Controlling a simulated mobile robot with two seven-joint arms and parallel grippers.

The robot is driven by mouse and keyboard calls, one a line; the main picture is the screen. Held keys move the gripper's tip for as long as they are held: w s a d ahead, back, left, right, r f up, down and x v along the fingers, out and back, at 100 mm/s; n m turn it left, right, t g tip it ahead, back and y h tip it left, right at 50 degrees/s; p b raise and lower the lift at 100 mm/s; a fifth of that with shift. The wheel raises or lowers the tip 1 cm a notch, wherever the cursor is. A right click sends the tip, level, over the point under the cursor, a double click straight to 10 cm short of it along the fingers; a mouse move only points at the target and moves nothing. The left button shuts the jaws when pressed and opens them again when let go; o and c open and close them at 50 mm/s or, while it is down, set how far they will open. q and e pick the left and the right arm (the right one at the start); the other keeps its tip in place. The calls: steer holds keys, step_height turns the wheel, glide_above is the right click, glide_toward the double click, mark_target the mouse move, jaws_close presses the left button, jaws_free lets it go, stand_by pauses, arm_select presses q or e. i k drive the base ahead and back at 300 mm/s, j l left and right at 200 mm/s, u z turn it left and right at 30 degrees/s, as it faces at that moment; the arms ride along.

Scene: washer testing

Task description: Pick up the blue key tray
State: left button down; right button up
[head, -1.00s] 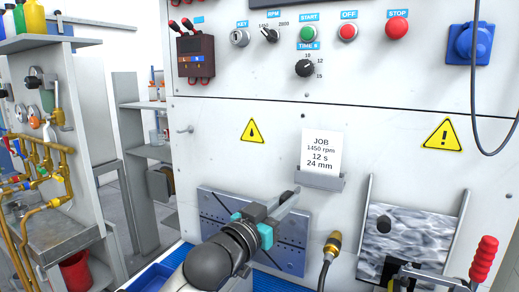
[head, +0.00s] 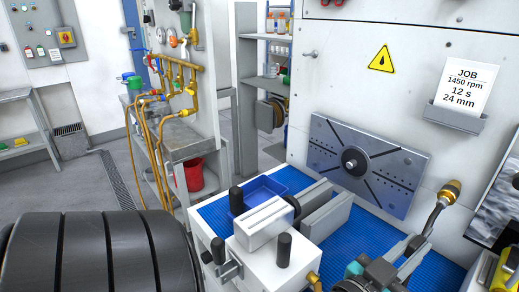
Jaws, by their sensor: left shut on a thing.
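The blue key tray (head: 262,190) is a shallow open blue tray on the blue ribbed mat, behind the white vise-like block. My right gripper is not in view.
A white block with black knobs (head: 262,222) and grey jaws stands between tray and gripper. A slotted grey plate (head: 365,165) is on the panel behind. A brass-ended hose (head: 449,192) rises near the gripper. A large black ridged shape blocks the lower left.

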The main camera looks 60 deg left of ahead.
mark_target(242, 199)
steer(key=k+u, duration=0.3)
steer(key=k+l+u, duration=0.1)
steer(key=u, duration=1.3)
